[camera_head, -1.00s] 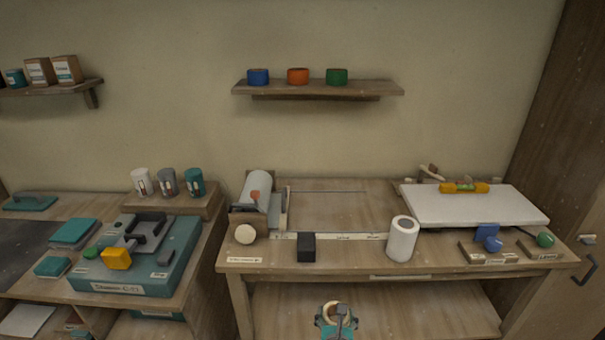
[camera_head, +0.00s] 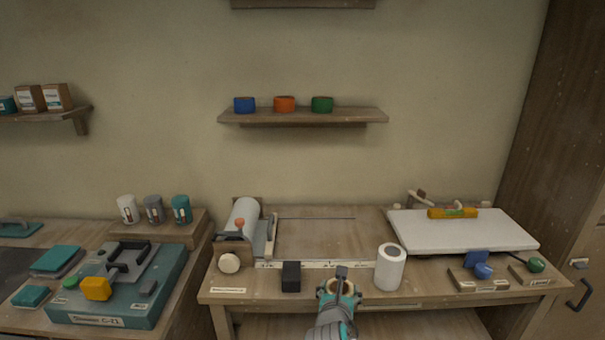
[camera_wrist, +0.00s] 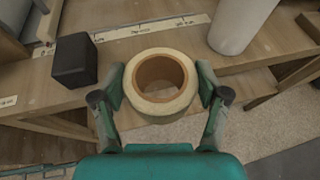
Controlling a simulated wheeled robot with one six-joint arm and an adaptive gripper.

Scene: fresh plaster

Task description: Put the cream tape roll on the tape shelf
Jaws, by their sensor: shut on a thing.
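My gripper (camera_head: 340,288) is shut on the cream tape roll (camera_wrist: 160,106), with one finger on each side of its outer wall. In the wrist view the roll's open core faces the camera. In the head view the cream tape roll (camera_head: 324,290) is partly hidden by my gripper, at the bench's front edge. The tape shelf (camera_head: 350,117) is on the wall above the bench. It carries a blue roll (camera_head: 245,104), an orange roll (camera_head: 284,103) and a green roll (camera_head: 322,104). The shelf is bare to the right of the green roll.
On the bench (camera_head: 315,240), a black block (camera_head: 291,276) and a white cylinder (camera_head: 390,267) stand near my gripper. A white board (camera_head: 460,230) with a yellow level (camera_head: 452,213) lies at the right. Another shelf (camera_head: 303,3) is higher up. The wall between bench and tape shelf is clear.

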